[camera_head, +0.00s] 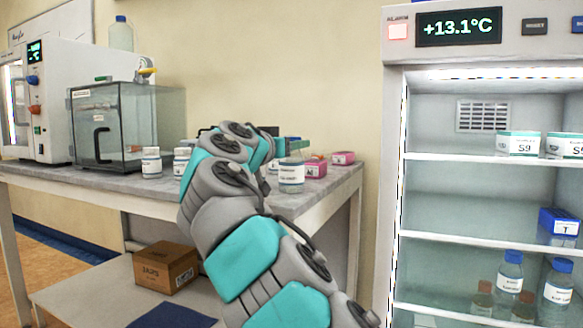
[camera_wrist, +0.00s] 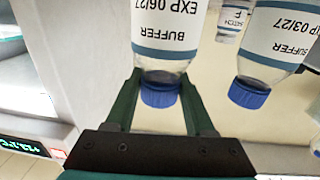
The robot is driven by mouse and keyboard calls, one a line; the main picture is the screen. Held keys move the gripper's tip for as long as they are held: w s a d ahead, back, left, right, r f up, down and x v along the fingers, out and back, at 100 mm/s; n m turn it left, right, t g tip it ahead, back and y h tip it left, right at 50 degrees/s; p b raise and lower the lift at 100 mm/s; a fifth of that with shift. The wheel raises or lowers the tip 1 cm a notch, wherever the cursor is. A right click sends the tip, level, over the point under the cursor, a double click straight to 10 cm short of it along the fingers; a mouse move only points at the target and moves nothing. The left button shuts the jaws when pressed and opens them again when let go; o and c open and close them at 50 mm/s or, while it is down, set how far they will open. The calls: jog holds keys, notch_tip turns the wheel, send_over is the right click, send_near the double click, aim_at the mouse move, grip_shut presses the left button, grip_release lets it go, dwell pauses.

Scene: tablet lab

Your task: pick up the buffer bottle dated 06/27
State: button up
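The buffer bottle labelled EXP 06/27 (camera_wrist: 165,50) appears upside down in the wrist view. It is clear, with a white label and a blue cap pointing toward my palm. My gripper (camera_wrist: 161,78) has one dark green finger on each side of its neck and cap. The gap is about the cap's width, and the fingers look shut on it. In the head view, my gripper (camera_head: 284,146) is over the table's right part, just above a labelled bottle (camera_head: 291,177) that seems to be the same one. Its cap is hidden there.
A buffer bottle labelled 03/27 (camera_wrist: 270,45) is close on the right in the wrist view, with a batch-labelled container (camera_wrist: 233,18) behind. Pink boxes (camera_head: 343,158) and other containers (camera_head: 151,163) share the table (camera_head: 95,180). The lit fridge (camera_head: 398,180) stands right of the table.

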grip_shut()
jog(key=shift+r, duration=0.15)
dwell(0.7)
